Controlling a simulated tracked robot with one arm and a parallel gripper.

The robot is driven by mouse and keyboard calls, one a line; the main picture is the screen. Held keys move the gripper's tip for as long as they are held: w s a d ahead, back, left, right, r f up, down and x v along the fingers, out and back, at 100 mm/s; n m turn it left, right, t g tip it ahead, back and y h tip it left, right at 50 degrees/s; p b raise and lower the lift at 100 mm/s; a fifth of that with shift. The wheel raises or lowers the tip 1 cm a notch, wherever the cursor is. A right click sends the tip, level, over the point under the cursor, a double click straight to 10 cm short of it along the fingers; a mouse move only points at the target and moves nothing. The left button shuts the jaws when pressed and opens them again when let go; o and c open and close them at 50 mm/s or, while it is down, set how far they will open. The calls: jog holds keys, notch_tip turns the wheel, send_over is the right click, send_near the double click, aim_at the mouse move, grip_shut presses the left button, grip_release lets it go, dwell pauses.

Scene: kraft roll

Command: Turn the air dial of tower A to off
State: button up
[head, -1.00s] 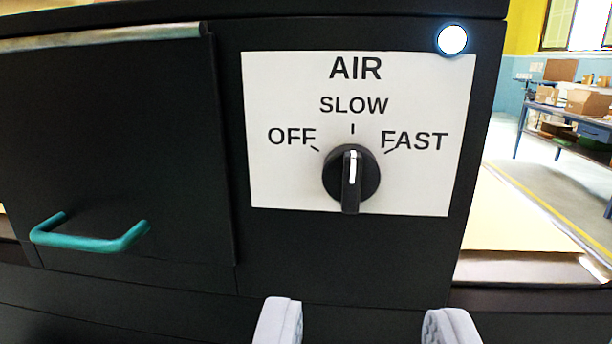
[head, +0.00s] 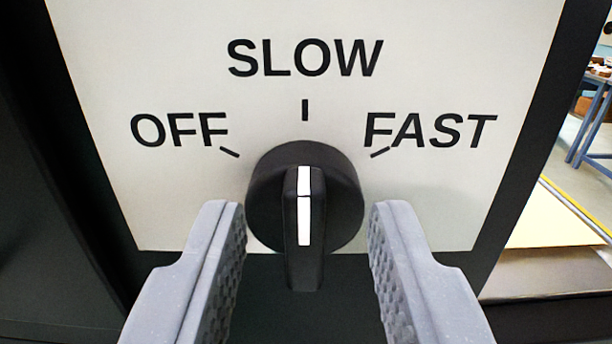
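The black air dial (head: 262,200) sits on a white label plate (head: 420,60) marked OFF, SLOW and FAST. The white line on its grip bar points straight up at the SLOW mark. The OFF mark is to the upper left of the dial and the FAST mark to the upper right. My gripper (head: 307,225) is open, with one grey padded finger on each side of the dial. Gaps show between the fingers and the grip bar, and nothing is held.
The plate is on a dark panel (head: 130,275) that shows below it and at both sides. At the right, past the panel's edge, are a pale floor area and a blue table (head: 588,130) in the background.

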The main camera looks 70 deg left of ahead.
jog(key=shift+w+a, duration=0.2)
jog(key=shift+a, duration=0.2)
grip_shut()
